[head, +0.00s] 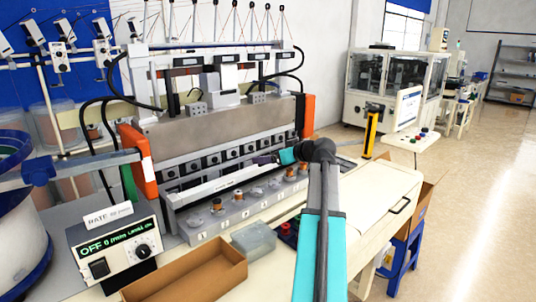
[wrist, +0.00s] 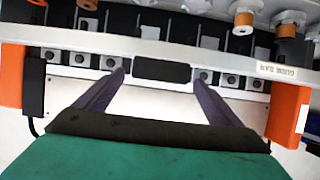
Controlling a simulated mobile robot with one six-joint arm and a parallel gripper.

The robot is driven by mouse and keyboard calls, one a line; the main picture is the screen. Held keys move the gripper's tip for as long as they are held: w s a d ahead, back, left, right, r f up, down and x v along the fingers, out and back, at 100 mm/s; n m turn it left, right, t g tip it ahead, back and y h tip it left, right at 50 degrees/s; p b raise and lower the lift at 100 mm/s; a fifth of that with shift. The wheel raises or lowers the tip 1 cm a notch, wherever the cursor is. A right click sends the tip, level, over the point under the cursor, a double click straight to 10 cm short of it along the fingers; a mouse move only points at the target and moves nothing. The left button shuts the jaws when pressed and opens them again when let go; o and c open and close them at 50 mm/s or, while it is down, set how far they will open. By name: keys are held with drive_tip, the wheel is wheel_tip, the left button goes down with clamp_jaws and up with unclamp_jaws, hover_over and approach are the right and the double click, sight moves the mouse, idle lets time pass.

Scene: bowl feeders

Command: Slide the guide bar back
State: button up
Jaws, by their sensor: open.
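The guide bar (head: 215,184) is a long pale bar running along the front of the winding machine, behind a row of pegs. In the wrist view the guide bar (wrist: 225,52) crosses the picture and carries a small upside-down label at the right. A black block (wrist: 162,70) sits at the bar's edge, between my fingertips. My gripper (wrist: 160,73) is open, with one dark finger on each side of the block and a gap at both sides. In the head view my gripper (head: 264,159) is at the bar's right part, its fingers small and partly hidden.
Copper spools (head: 218,207) stand on several pegs along the front ledge. Orange end posts (head: 137,165) flank the machine.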

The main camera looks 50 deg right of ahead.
drive_tip(key=shift+x, duration=1.25)
